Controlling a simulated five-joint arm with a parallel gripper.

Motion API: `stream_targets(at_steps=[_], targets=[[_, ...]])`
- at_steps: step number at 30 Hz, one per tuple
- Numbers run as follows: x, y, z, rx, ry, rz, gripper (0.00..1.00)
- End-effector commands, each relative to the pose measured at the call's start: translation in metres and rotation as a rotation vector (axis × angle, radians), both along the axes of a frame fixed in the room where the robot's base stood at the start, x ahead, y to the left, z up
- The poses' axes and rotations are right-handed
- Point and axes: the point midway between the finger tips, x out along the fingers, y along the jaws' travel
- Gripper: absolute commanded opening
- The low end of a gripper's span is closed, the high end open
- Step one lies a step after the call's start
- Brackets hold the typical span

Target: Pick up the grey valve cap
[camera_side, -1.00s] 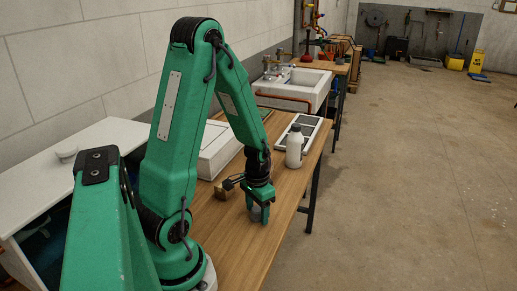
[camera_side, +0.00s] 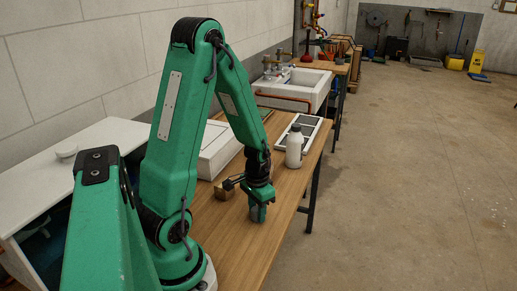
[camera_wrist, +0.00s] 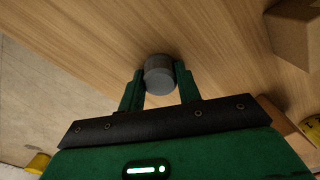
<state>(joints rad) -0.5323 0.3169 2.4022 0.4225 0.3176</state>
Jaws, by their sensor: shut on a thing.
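The grey valve cap (camera_wrist: 159,75) is a short grey cylinder. In the wrist view it sits between the two green fingers of my gripper (camera_wrist: 160,82), which are shut on it. In the side view the cap (camera_side: 257,214) shows partly below my gripper (camera_side: 257,211), over the wooden bench near its front edge. I cannot tell whether the cap touches the bench top.
A white bottle (camera_side: 294,147) stands farther back, beside a white tray with dark panels (camera_side: 310,124). A white box (camera_side: 217,150) lies along the wall side. The bench front (camera_side: 240,255) is clear.

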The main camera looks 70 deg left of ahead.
Motion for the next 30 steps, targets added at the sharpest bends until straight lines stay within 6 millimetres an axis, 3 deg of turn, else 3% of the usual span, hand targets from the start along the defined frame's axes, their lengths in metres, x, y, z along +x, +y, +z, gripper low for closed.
stream_targets(at_steps=[11,22,30], targets=[[0.001,0.000,0.009,0.001,-0.002,0.000,0.13],[0.001,0.000,0.043,0.003,-0.004,0.000,0.13],[0.001,-0.041,0.065,0.002,-0.004,-0.006,0.13]])
